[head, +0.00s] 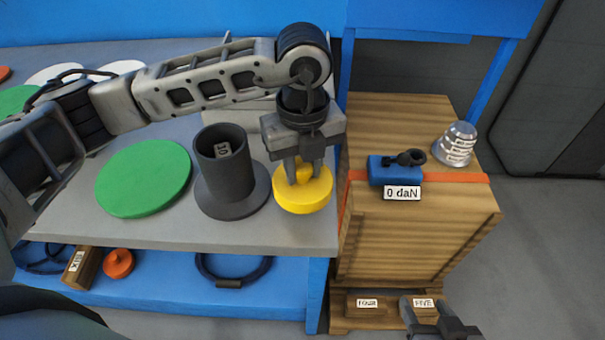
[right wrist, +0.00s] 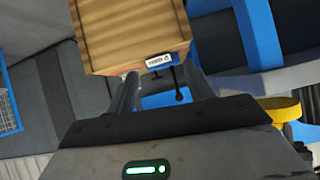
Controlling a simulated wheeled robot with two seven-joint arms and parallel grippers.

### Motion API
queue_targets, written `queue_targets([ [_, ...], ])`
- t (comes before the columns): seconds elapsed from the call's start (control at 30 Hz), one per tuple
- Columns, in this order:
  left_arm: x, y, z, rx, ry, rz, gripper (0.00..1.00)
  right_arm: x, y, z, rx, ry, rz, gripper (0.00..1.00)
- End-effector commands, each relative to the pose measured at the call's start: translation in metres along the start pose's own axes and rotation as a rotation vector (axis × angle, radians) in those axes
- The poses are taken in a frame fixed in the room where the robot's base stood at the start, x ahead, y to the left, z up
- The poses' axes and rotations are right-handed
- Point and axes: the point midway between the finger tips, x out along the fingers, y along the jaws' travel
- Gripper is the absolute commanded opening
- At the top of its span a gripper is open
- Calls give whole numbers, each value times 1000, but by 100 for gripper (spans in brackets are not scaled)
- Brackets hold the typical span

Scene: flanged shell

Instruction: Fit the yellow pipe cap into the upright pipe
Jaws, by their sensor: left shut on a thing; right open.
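The yellow pipe cap (head: 302,197) is at the right end of the grey table in the head view, just right of the pipe. My left gripper (head: 304,178) points down and is shut on the cap's raised middle. I cannot tell whether the cap touches the table. The dark grey upright pipe (head: 224,165) stands on its round flange on the table, with its open top facing up and a small label inside. My right gripper (head: 432,318) is open and empty, low at the bottom right, away from the cap and pipe. Its fingers also show in the right wrist view (right wrist: 160,92).
A green disc (head: 144,178) lies left of the pipe. A wooden crate (head: 415,235) right of the table carries an orange strap, a blue gauge (head: 394,170) reading 0 daN and a silver ribbed part (head: 455,145). A lower blue shelf (head: 170,285) holds several small items.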

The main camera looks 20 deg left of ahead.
Motion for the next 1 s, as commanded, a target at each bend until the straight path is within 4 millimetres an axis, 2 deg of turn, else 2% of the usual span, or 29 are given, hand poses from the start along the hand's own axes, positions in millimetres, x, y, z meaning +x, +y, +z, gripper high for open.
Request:
queue_targets([
  [0.2,-51,13,-42,9,-6,-6,5,1,-1,-1,10,8,-1,52],
  [0.4,-70,28,-88,10,-4,-4,5,2,-2,-1,16,15,-4,52],
  [0.6,-83,36,-114,5,-3,-2,5,1,-2,-3,18,20,-5,52],
  [0.77,-91,40,-112,47,-5,7,5,-2,-2,-6,18,18,-4,52],
  [0.87,-97,43,-95,133,-5,20,5,-6,-2,-10,14,13,-2,52],
  [1.0,-109,50,-58,315,0,36,5,-10,-1,-9,7,-8,5,52],
])
